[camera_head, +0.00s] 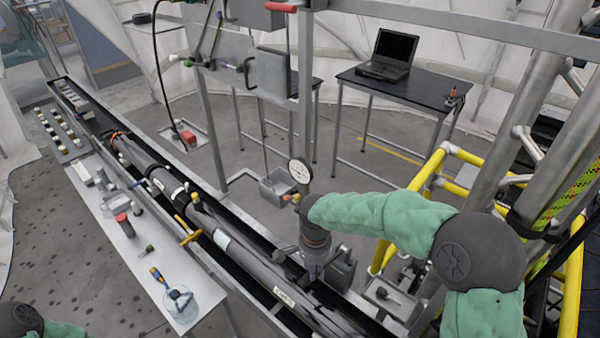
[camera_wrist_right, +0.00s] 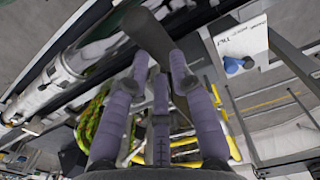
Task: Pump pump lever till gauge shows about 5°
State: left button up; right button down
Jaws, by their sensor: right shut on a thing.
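The gauge (camera_head: 300,171), a round white dial, stands upright near the middle of the head view. Its reading is too small to make out. My right gripper (camera_head: 313,268) points down below the gauge, beside a grey boxy unit (camera_head: 342,272). In the right wrist view its fingers (camera_wrist_right: 161,68) are closed around a dark rounded bar (camera_wrist_right: 148,32), which looks like the pump lever's handle. The rest of the lever is hidden by the gripper in the head view. Of my left arm only a part shows at the bottom left corner; its gripper is out of the picture.
A long dark trough (camera_head: 262,240) with grey pipes runs diagonally beside the right gripper. A narrow table (camera_head: 118,238) with small tools stands at left. Yellow railings (camera_head: 420,178) and metal posts are close to my right arm. A laptop (camera_head: 388,56) sits on a table behind.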

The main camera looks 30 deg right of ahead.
jog(key=shift+w, duration=0.35)
jog(key=shift+s+f, duration=0.1)
jog(key=shift+f, duration=0.05)
jog(key=shift+s+a+f+b, duration=0.1)
jog(key=shift+a+f+b, duration=0.1)
jog(key=shift+f+b, duration=0.45)
jog(key=shift+s+a+f+b, duration=0.1)
jog(key=shift+a+f+b, duration=0.05)
jog(key=shift+f+b, duration=0.5)
jog(key=shift+f, duration=0.25)
jog(key=shift+f+b, duration=2.3)
jog(key=shift+f, duration=0.15)
jog(key=shift+d+r+p, duration=0.1)
jog(key=shift+r+p, duration=1.95)
jog(key=shift+r, duration=1)
